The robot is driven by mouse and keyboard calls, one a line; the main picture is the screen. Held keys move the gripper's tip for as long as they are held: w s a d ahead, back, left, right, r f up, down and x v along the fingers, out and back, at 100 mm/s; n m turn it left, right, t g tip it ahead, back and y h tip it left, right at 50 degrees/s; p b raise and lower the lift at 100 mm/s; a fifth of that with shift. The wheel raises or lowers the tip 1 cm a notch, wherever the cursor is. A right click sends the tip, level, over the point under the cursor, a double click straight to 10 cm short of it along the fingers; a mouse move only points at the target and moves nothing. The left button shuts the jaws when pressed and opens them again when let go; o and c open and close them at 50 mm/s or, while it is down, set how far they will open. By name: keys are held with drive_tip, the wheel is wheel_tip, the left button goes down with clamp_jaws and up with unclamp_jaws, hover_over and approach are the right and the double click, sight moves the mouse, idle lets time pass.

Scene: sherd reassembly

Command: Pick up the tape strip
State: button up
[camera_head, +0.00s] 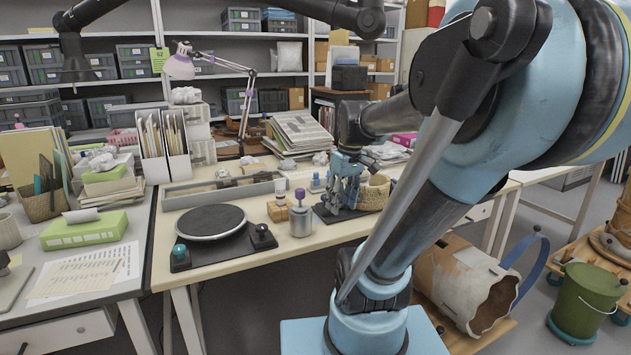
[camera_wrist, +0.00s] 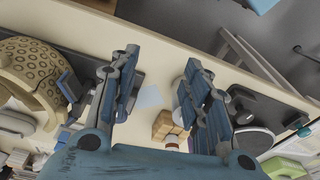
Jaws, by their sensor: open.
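A small pale blue flat piece, which looks like the tape strip (camera_wrist: 150,97), lies on the cream worktable in the wrist view. It shows in the gap between my fingers, nearer the left finger. I cannot make it out in the head view, where my gripper and the items around it crowd that spot. My gripper (camera_head: 342,194) points down over the table's right part. In the wrist view my gripper (camera_wrist: 162,60) has its two fingers wide apart, with nothing held between them.
A wooden block (camera_head: 279,209) and a grey canister (camera_head: 300,219) stand left of my gripper. Farther left is a dark turntable (camera_head: 210,221) on a black base. A tan patterned vessel (camera_wrist: 30,75) stands close beside the left finger. A long grey tray (camera_head: 215,193) lies behind.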

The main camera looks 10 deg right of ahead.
drive_tip(key=w+d+r+n+g+y, duration=0.1)
drive_tip(key=w+r+n, duration=0.3)
drive_tip(key=w, duration=0.5)
drive_tip(key=w+r+n+y, duration=0.1)
drive_tip(key=w+r+n, duration=0.25)
drive_tip(key=w, duration=0.65)
drive_tip(key=w+d+r+n+g, duration=0.1)
drive_tip(key=w+r+n, duration=0.25)
drive_tip(key=w, duration=0.55)
drive_tip(key=w+d+f+n+y, duration=0.15)
drive_tip(key=w+n, duration=0.35)
drive_tip(key=w, duration=0.5)
hover_over(316, 178)
drive_tip(key=w+d, duration=0.2)
drive_tip(key=shift+g, duration=0.3)
wheel_tip(316, 178, down, 11)
drive_tip(key=shift+d+r, duration=0.1)
drive_tip(key=shift+s+x, duration=0.2)
drive_tip(key=shift+x, duration=2.6)
drive_tip(key=c, duration=0.8)
